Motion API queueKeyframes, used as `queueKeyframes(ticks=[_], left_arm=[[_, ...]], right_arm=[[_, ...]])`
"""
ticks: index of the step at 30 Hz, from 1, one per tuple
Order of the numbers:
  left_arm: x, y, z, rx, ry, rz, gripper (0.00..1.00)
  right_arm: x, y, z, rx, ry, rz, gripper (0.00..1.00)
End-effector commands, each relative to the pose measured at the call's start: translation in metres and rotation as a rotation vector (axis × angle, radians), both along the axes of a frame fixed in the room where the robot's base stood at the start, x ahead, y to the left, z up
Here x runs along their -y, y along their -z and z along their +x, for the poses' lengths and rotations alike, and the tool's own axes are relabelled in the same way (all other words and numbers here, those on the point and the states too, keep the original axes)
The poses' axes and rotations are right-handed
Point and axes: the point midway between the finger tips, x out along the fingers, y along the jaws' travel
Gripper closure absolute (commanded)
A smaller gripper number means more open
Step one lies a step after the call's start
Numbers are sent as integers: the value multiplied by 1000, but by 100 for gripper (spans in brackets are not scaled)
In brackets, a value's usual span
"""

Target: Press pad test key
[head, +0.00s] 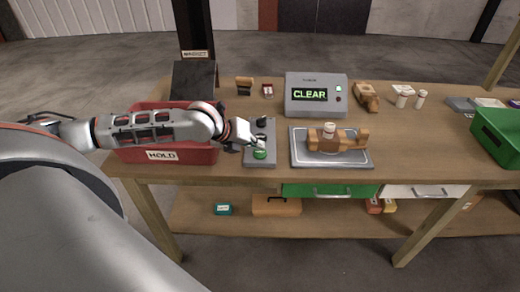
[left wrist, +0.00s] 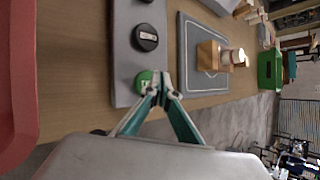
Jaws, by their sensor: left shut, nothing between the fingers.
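A grey control panel (head: 262,133) lies on the bench with a round green key (head: 260,154) at its near end and a black knob (head: 263,122) at its far end. The green key also shows in the left wrist view (left wrist: 143,82). My left gripper (head: 257,143) is shut and empty, its tips close to the green key; I cannot tell if they touch it. A grey pad (head: 300,157) lies to the right, with a wooden figure (head: 347,139) and a white-capped bottle (head: 329,130) on it. A display box (head: 316,109) reads CLEAR. My right gripper is not in view.
A red HOLD bin (head: 185,154) stands under my left forearm. A green bin (head: 495,135) sits at the bench's right end. Small wooden items and white bottles (head: 420,99) stand at the back. The bench between pad and green bin is clear.

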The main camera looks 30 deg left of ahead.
Motion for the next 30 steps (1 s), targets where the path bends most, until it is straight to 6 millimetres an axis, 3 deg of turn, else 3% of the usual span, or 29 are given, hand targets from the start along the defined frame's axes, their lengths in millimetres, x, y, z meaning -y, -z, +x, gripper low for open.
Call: queueKeyframes(ticks=[13,30], left_arm=[[0,-5,0,1,-1,0,100],[0,-51,0,1,-1,0,100]], right_arm=[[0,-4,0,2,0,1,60],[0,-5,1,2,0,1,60]])
